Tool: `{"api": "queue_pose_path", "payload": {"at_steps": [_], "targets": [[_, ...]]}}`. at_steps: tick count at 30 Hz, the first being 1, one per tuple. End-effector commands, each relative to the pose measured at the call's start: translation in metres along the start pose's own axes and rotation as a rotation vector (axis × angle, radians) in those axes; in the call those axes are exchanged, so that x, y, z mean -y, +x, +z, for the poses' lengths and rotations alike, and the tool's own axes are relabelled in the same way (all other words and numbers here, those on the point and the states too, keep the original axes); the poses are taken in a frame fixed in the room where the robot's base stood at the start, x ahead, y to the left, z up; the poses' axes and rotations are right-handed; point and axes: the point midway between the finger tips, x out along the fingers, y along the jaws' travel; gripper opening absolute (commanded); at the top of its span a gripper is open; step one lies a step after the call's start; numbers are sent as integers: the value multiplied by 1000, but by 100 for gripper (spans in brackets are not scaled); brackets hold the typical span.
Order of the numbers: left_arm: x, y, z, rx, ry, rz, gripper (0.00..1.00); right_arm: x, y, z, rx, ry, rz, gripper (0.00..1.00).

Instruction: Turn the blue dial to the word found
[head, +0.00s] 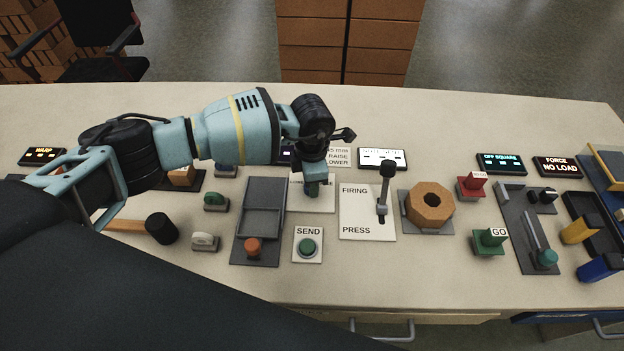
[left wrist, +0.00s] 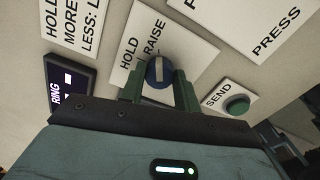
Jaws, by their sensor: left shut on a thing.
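The blue dial (left wrist: 160,72) with a pale pointer bar sits on a white plate (left wrist: 195,45) in the left wrist view. The words HOLD and RAISE show on that plate; the word FOUND is not readable in either view. My left gripper (left wrist: 160,88) has its green fingers shut on the dial, one on each side. In the head view my left gripper (head: 313,188) points down over the plate and hides the dial. My right gripper does not show.
A green SEND button (head: 307,247) is just below the plate. A FIRING/PRESS lever (head: 384,190) stands to the right, and a grey panel with an orange knob (head: 253,247) to the left. A display reading RING (left wrist: 70,85) is nearby.

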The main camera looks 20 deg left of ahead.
Motion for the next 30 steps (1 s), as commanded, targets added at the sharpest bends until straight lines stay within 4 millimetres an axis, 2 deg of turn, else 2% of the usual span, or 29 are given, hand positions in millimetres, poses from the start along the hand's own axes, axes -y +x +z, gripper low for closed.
{"api": "queue_pose_path", "payload": {"at_steps": [5, 6, 11, 22, 30], "targets": [[0, 0, 0, -1, 2, 1, 9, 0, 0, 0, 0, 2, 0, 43], [0, 0, 0, -1, 2, 1, 33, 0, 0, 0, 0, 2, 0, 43], [0, 0, 0, -1, 1, 1, 53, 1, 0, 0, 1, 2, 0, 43], [0, -6, 0, 1, 1, 2, 53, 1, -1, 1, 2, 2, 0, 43], [-1, -47, 0, 3, 0, 3, 53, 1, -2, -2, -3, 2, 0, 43]]}}
